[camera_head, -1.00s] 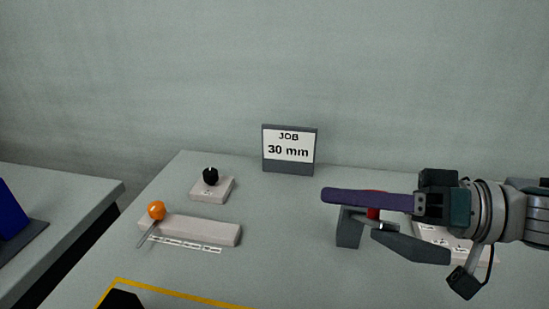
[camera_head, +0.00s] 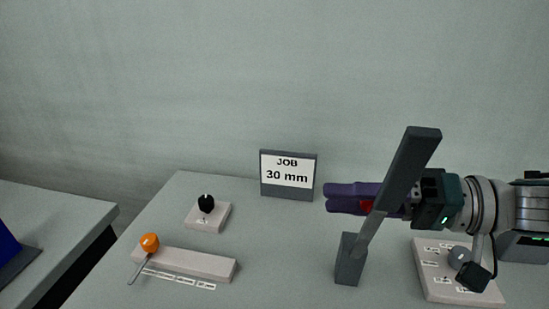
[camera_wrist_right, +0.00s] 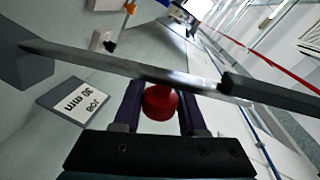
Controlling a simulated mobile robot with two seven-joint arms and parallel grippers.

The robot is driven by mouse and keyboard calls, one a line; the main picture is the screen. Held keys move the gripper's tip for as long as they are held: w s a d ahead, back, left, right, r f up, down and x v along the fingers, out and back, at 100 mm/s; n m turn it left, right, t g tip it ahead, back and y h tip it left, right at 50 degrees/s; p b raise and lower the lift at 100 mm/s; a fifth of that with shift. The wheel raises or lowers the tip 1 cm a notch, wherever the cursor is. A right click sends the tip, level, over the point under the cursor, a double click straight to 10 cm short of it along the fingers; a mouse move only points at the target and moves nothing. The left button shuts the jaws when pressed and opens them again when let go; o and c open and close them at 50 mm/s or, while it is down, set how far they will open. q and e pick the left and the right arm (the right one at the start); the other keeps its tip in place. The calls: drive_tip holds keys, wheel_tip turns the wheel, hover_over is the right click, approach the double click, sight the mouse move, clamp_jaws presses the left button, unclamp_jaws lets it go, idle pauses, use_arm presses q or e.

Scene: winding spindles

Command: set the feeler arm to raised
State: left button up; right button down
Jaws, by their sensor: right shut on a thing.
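The feeler arm (camera_head: 402,170) is a dark grey bar pivoted on a dark block (camera_head: 350,262). It stands steeply up, its thick free end at the top, leaning to the right. My right gripper (camera_head: 334,198) has its purple fingers shut on the arm's red knob (camera_head: 366,207). The right wrist view shows the red knob (camera_wrist_right: 160,102) between the two fingers, with the bar (camera_wrist_right: 140,70) crossing just beyond. My left gripper is not in view.
A sign reading "JOB 30 mm" (camera_head: 288,175) stands at the back. A black knob on a plate (camera_head: 206,217) and an orange-knobbed lever on a long base (camera_head: 200,263) are at left. A grey dial plate (camera_head: 440,288) is at right, below my wrist. The middle is clear.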

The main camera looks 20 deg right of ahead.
drive_tip(key=shift+w+d, duration=0.1)
drive_tip(key=shift+d, duration=0.05)
drive_tip(key=c, duration=0.5)
unclamp_jaws()
drive_tip(key=b+v, duration=0.1)
drive_tip(key=v, duration=0.8)
drive_tip(key=shift+s+d, duration=0.3)
